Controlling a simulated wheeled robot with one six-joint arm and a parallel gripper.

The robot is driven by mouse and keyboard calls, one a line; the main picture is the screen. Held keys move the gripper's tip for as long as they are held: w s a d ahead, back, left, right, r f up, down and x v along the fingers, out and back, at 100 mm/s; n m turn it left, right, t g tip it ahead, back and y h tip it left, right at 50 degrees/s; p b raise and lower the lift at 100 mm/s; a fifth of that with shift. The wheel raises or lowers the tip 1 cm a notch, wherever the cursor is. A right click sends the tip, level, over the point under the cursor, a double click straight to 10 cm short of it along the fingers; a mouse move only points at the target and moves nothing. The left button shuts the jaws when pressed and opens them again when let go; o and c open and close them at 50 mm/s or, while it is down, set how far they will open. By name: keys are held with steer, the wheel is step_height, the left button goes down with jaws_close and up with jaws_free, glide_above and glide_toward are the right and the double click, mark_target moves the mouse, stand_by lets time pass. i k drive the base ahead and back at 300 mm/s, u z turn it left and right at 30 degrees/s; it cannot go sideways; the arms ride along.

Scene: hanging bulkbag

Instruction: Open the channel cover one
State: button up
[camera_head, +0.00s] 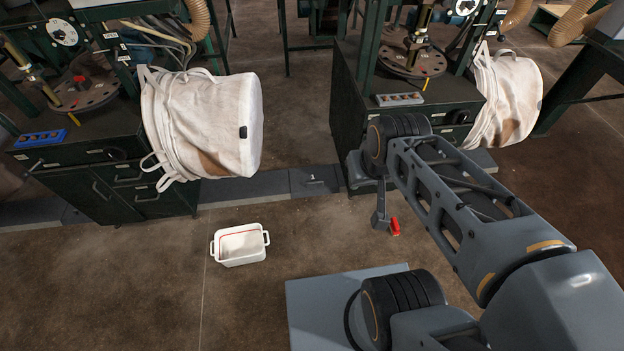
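The channel cover one (314,180) is a dark grey plate marked with a white "1". It lies flat in the floor channel between the two machines and looks closed, level with the strip beside it. My gripper (388,223) hangs low in front of the right machine, to the right of and nearer than the cover. A small red part shows at its end. It appears apart from the cover. The fingers are too small and partly hidden to tell whether they are open or shut.
A white two-handled tub (240,258) stands on the floor left of centre. A white bulk bag (205,125) hangs at the left machine, another (508,98) at the right machine (350,125). The brown floor between tub and gripper is clear.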

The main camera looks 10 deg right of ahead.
mark_target(324, 177)
steer(key=i, duration=1.7)
